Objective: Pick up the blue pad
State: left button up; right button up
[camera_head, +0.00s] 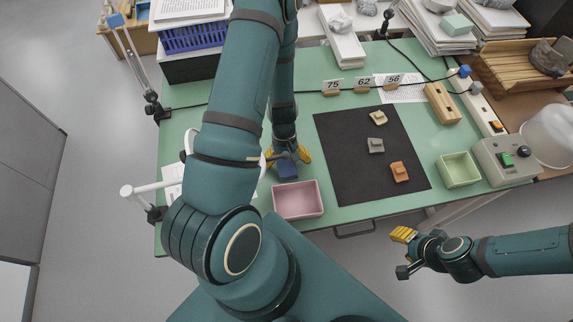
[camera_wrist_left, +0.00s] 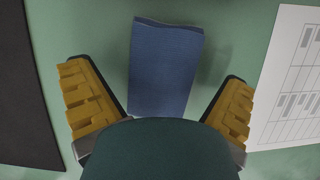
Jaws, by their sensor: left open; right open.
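The blue pad (camera_head: 287,170) lies on the green table behind the pink tray, partly hidden under my left gripper in the head view. In the left wrist view the blue pad (camera_wrist_left: 164,66) sits between and ahead of the yellow fingers, its near end hidden by the gripper body. My left gripper (camera_wrist_left: 160,100) is open over the pad, with a gap on each side and no finger touching it that I can see. It also shows in the head view (camera_head: 288,158). My right gripper (camera_head: 402,252) is open and empty, off the front edge of the table.
A pink tray (camera_head: 298,215) stands just in front of the pad. A black mat (camera_head: 345,150) with several sherds lies to the right, and a green tray (camera_head: 458,184) beyond it. A printed sheet (camera_wrist_left: 296,90) lies beside the pad. Number cards (camera_head: 362,84) stand behind.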

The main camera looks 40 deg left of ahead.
aim_at(286, 163)
pick_arm(q)
jog(key=c, duration=1.3)
notch_tip(286, 163, up, 10)
jog(key=shift+r+p, duration=0.1)
jog(key=shift+p, duration=1.05)
